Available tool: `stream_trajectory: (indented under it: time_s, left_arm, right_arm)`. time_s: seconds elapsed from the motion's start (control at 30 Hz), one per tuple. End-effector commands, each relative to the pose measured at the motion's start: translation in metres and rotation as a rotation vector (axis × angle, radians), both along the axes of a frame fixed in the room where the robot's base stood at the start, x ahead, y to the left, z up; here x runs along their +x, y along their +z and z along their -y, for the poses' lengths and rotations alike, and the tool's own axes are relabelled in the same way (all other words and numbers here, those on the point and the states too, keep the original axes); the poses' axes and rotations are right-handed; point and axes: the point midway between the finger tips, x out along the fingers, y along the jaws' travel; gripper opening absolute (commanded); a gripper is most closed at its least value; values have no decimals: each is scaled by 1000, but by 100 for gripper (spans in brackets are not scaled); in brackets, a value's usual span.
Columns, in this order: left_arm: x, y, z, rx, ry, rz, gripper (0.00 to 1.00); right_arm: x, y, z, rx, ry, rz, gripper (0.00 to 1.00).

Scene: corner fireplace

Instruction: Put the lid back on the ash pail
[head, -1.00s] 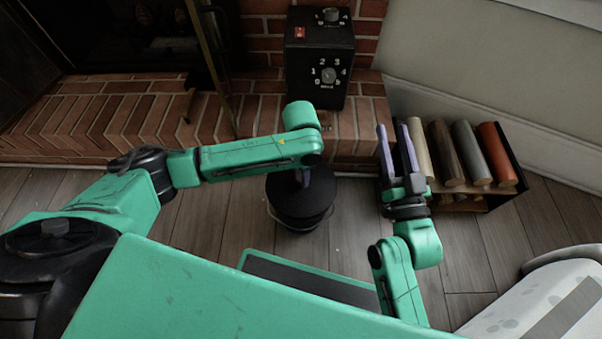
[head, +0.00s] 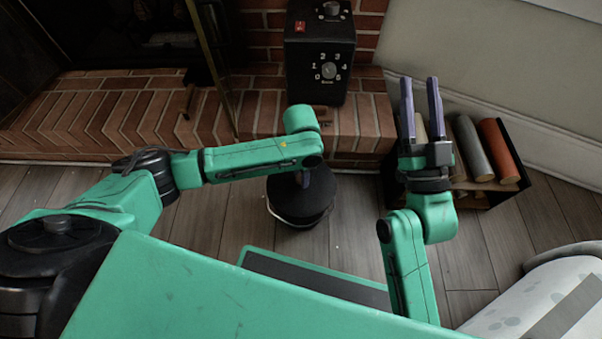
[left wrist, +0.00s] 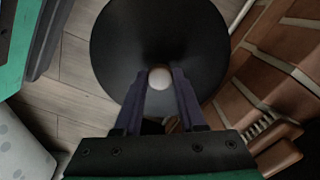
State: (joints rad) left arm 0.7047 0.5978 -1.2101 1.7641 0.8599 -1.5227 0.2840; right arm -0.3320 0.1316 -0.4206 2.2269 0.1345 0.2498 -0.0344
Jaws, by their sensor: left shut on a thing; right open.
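The black ash pail (head: 300,216) stands on the wooden floor in front of the brick hearth, with its wire handle low at the side. The round black lid (head: 325,190) is over the pail's top; whether it is fully seated I cannot tell. In the left wrist view the lid (left wrist: 200,35) fills the upper middle, with a pale round knob (left wrist: 160,78) at its centre. My left gripper (left wrist: 159,82) is shut on that knob; in the head view it (head: 304,178) is mostly hidden under my forearm. My right gripper (head: 420,88) is open and empty, raised in front of the log holder.
A black box with a numbered dial (head: 320,60) stands on the brick hearth (head: 120,115). A log holder (head: 515,170) with several logs is at the right. A brass-coloured rod (head: 210,65) leans at the fireplace. A white patterned object (head: 530,300) is at the lower right.

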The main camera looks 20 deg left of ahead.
Motion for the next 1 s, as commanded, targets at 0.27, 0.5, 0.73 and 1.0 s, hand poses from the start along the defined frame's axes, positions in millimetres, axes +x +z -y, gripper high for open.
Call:
stream_trajectory:
  time_s: [0.27, 0.5, 0.73, 1.0]
  left_arm:
    - [0, 0, 0, -1, 0, 1, 0]
    - [0, 2, 0, -1, 0, 1, 0]
    - [0, 2, 0, -1, 0, -1, 0]
    - [0, 1, 0, -1, 0, 0, 0]
  right_arm:
    - [0, -4, 0, -2, 0, -11, 50]
    - [0, -2, -1, -1, 0, -17, 50]
    - [0, 5, -1, -1, 0, -15, 50]
    - [0, 8, -1, -2, 1, -15, 50]
